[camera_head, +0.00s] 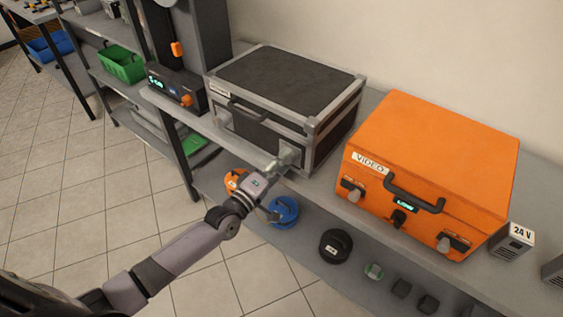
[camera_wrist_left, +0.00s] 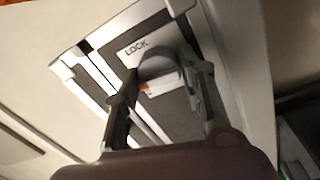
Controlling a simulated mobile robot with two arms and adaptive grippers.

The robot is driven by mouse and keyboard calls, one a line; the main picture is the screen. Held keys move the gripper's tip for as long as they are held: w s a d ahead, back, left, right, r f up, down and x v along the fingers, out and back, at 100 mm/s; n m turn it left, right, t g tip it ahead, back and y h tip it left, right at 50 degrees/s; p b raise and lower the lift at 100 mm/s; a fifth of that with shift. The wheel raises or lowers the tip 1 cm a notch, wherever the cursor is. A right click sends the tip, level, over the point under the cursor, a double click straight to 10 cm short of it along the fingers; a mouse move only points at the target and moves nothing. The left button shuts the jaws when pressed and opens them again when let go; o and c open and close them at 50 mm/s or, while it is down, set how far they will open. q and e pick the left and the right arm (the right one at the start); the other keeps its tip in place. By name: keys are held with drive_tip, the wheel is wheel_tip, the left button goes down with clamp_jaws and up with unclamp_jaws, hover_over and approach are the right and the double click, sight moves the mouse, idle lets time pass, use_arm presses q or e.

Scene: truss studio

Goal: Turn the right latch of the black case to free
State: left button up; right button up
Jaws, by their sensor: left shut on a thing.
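The black case (camera_head: 290,85) with grey metal edges stands closed on the upper shelf, its handle on the front. My left gripper (camera_head: 285,158) is at the lower right of its front face, over the right latch, which it largely hides in the head view. In the left wrist view, the fingers (camera_wrist_left: 165,80) are on both sides of the latch's rounded grey knob (camera_wrist_left: 158,66), shut on it. My right gripper is not in view.
An orange case (camera_head: 440,150) marked "VIDEO" stands right of the black case. A device with a green display (camera_head: 176,88) stands to the left. A blue round item (camera_head: 284,212) and a black one (camera_head: 335,246) lie on the lower shelf. Tiled floor is open at left.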

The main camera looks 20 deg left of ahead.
use_arm(q)
drive_tip(key=shift+f+n, duration=0.1)
drive_tip(key=shift+n, duration=0.5)
drive_tip(key=o, duration=1.1)
drive_tip(key=shift+o, duration=0.2)
drive_tip(key=v, duration=1.2)
